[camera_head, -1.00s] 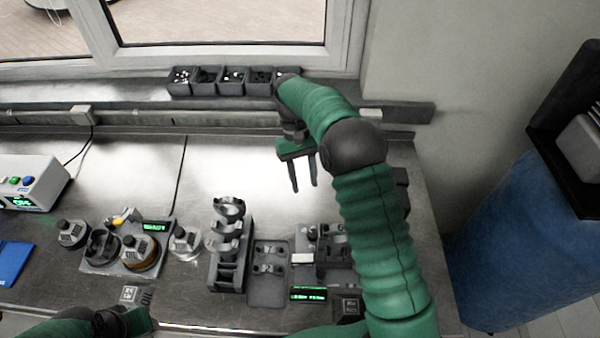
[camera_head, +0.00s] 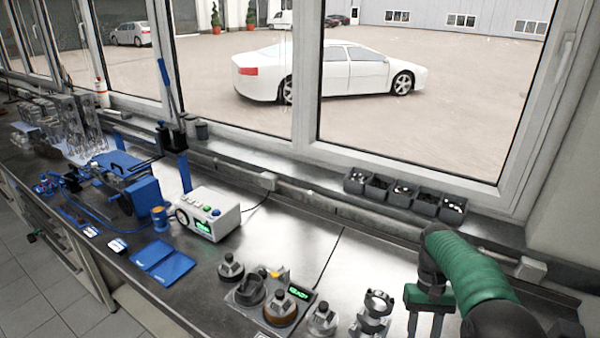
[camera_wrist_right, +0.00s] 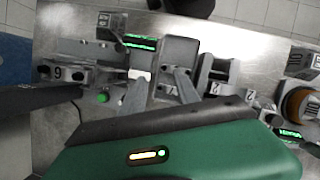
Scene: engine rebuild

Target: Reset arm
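My right gripper (camera_head: 425,322) hangs at the lower right of the head view, over the steel bench. Its two dark fingers point down and stand apart; their tips are cut off by the bottom edge. In the right wrist view the fingers of the right gripper (camera_wrist_right: 160,86) are also apart, with nothing between them. They are seen above the bench with its grey fixtures. My green right arm (camera_head: 475,275) bends down from the wrist at the lower right. My left gripper is not in view.
A ring-shaped part on a stand (camera_head: 375,312) is left of the right gripper. A fixture with a green display (camera_head: 299,291) holds round parts. Small bins (camera_head: 400,195) line the sill behind. A white control box (camera_head: 208,214) and blue equipment (camera_head: 128,178) stand further left.

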